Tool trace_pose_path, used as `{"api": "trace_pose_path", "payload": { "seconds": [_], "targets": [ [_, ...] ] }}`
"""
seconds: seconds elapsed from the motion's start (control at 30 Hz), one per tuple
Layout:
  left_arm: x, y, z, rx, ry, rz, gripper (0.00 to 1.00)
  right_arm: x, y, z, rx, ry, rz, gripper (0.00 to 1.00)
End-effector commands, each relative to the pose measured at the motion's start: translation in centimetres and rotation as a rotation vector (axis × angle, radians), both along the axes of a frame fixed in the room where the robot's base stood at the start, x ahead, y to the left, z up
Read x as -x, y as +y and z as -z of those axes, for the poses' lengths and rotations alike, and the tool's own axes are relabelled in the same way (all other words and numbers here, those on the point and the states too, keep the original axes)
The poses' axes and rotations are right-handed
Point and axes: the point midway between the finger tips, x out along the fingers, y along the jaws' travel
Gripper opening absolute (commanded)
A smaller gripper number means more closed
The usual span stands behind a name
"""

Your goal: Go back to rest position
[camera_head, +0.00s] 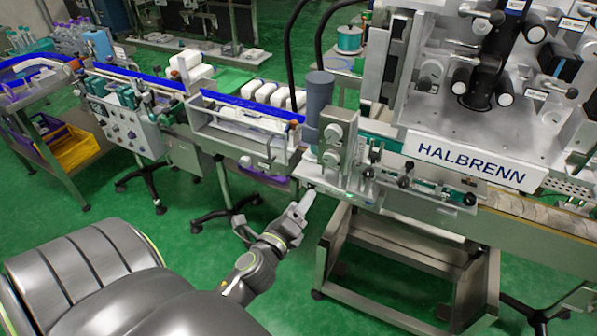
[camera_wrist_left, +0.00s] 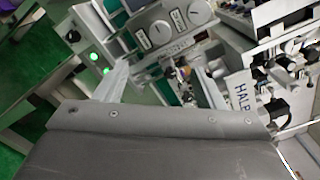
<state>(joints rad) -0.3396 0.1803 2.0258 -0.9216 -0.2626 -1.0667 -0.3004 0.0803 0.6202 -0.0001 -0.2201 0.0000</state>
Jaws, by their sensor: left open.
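My left gripper (camera_head: 303,204) is raised in front of the machine in the head view, beside the left end of the labelled HALBRENN machine (camera_head: 470,160). Its fingers also show in the left wrist view (camera_wrist_left: 163,84), spread apart with nothing between them. Beyond them in that view is a grey panel with two round dials (camera_wrist_left: 175,22) and two lit green lights (camera_wrist_left: 93,64). I cannot tell whether the gripper touches the machine, but it looks apart from it. My right gripper is not in view.
A conveyor with blue rails (camera_head: 250,106) and white containers (camera_head: 282,97) runs to the left. A control box with knobs (camera_head: 125,125) stands farther left. A yellow bin (camera_head: 78,150) sits on a side cart. Green floor (camera_head: 185,235) is open between my body and the line.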

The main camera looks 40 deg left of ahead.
Motion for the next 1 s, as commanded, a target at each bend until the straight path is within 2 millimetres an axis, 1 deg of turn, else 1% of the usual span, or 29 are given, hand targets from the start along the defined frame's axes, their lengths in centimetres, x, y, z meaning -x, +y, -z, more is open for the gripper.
{"api": "trace_pose_path", "payload": {
  "seconds": [0.37,0.47,0.5,0.57,0.67,0.7,0.77,0.8,0.87,0.9,0.97,1.0],
  "targets": [
    [0.0,0.0,0.0,0.000,0.001,-0.001,0.63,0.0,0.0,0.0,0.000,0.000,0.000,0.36],
    [-0.1,0.1,1.0,0.025,0.015,-0.003,0.63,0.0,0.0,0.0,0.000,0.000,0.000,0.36],
    [-0.1,0.2,1.9,0.050,0.030,-0.005,0.63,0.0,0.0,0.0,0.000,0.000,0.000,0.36],
    [0.0,0.4,4.3,0.116,0.065,-0.014,0.63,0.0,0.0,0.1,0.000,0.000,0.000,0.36],
    [0.6,0.9,10.0,0.283,0.151,-0.047,0.63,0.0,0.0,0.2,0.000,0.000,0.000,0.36],
    [1.1,1.1,12.7,0.364,0.190,-0.070,0.63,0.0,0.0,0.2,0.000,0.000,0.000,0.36],
    [2.2,1.3,16.8,0.490,0.247,-0.113,0.63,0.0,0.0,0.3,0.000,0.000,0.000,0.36],
    [3.1,1.3,19.4,0.573,0.282,-0.146,0.63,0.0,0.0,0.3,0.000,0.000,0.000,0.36],
    [4.7,1.3,23.3,0.695,0.333,-0.204,0.63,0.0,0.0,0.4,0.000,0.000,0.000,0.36],
    [5.9,1.3,25.7,0.775,0.364,-0.248,0.63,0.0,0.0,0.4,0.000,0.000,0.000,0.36],
    [7.9,1.2,29.2,0.891,0.406,-0.321,0.63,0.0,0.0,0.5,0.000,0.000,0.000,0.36],
    [9.5,1.0,31.5,0.965,0.433,-0.375,0.63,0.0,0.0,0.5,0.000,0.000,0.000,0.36]
  ]
}}
